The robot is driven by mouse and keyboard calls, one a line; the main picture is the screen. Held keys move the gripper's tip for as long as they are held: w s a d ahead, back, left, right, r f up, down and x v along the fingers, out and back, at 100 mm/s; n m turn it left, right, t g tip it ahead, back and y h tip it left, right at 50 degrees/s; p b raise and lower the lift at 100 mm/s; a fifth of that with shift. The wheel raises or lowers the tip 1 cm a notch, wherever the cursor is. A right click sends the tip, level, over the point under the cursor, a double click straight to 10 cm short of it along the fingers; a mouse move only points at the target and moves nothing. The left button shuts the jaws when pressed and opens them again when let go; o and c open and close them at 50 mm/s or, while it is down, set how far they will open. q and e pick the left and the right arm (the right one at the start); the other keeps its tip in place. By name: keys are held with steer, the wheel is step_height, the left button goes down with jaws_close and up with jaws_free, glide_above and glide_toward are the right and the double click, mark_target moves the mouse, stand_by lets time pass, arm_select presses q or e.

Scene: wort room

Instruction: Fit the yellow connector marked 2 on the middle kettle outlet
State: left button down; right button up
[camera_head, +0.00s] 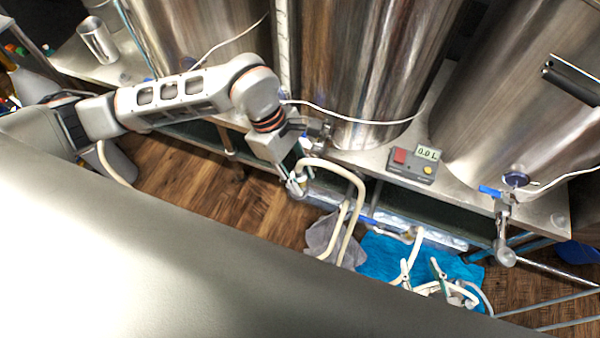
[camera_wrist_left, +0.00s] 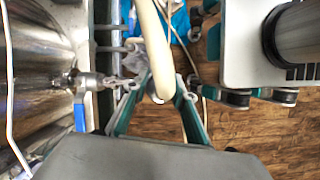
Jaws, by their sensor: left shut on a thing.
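My left gripper (camera_head: 297,185) is shut on the end of a cream hose (camera_head: 357,185), in front of the shelf below the middle kettle (camera_head: 370,60). The hose arcs up from the fingers and hangs to the floor side. In the left wrist view the hose (camera_wrist_left: 153,45) runs between the two green fingers (camera_wrist_left: 157,96). The connector at the hose end is mostly hidden, and I cannot read its colour or number. A metal valve outlet (camera_wrist_left: 98,82) with a blue handle (camera_wrist_left: 79,118) is left of the fingers, apart from them. The middle outlet (camera_head: 317,129) is partly behind my wrist. My right gripper does not show.
A control box (camera_head: 412,163) reading 0.0 L stands on the steel shelf. The right kettle (camera_head: 520,100) has a valve (camera_head: 504,222) jutting forward. Other hose ends (camera_head: 420,285) lie over a blue cloth (camera_head: 385,250). A grey cloth (camera_head: 325,240) is beside it.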

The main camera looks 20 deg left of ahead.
arm_select(q)
steer(key=shift+f+b, duration=0.3)
steer(key=shift+f, duration=0.55)
steer(key=c, duration=1.6)
jaws_free()
steer(key=shift+o, duration=0.2)
steer(key=shift+r, duration=0.2)
steer(key=s+v, duration=0.1)
steer(key=v, duration=1)
steer(key=shift+w+a+r, duration=0.2)
steer(key=shift+w+r, duration=0.1)
steer(key=shift+w, duration=0.2)
